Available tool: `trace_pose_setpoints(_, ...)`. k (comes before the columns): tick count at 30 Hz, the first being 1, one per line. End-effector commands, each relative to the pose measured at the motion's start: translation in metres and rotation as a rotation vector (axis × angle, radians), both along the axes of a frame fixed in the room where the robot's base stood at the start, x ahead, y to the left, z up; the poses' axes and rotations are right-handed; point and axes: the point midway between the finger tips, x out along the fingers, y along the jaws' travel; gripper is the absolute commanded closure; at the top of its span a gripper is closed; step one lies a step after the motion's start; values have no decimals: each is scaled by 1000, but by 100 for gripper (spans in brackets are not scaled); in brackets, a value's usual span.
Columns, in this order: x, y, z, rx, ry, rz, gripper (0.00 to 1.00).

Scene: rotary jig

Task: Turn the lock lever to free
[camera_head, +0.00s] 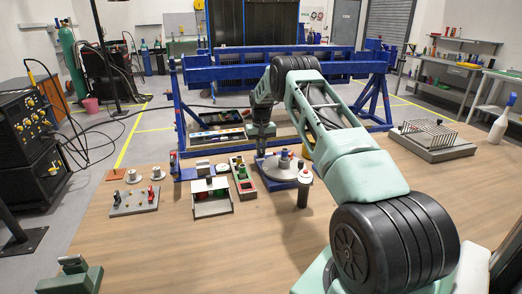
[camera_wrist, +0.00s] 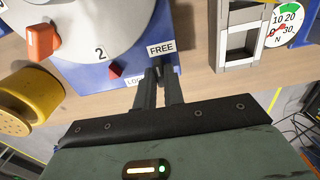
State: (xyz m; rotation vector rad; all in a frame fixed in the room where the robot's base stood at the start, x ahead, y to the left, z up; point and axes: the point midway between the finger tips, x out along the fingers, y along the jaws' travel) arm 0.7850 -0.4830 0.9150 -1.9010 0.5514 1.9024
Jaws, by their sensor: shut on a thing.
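The rotary jig has a pale round disc (camera_wrist: 110,22) marked "2" on a blue base (camera_wrist: 88,74); the disc also shows in the head view (camera_head: 272,170). A FREE label (camera_wrist: 161,49) sits on the base near its corner, and a LOCK label (camera_wrist: 134,82) beside it is partly covered by a finger. My gripper (camera_wrist: 159,80) is at that corner, its fingers shut on the small dark lock lever (camera_wrist: 158,70). The lever is mostly hidden between the fingertips, near the FREE label. In the head view my gripper (camera_head: 262,145) reaches down at the back left of the jig.
A red block (camera_wrist: 42,42) stands on the disc, and a red pointer (camera_wrist: 116,71) is on the base. A yellow cylinder (camera_wrist: 28,100) is close on the left. A grey frame (camera_wrist: 240,32) and a dial (camera_wrist: 286,26) are on the right. Bare table (camera_head: 250,250) lies in front.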

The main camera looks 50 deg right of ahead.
Motion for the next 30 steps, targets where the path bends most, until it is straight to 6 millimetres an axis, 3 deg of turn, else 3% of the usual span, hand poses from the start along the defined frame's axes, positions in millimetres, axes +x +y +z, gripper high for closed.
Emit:
trace_pose_setpoints(8, 1, -1, 1, -2, -3, -3, 100)
trace_pose_setpoints(11, 1, -1, 1, -2, -3, -3, 71)
trace_pose_setpoints(12, 1, -1, 1, -2, -3, -3, 68)
trace_pose_setpoints(23, 1, -1, 6, -2, -3, -1, 68)
trace_pose_setpoints(30, 1, -1, 48, -3, -5, -1, 68)
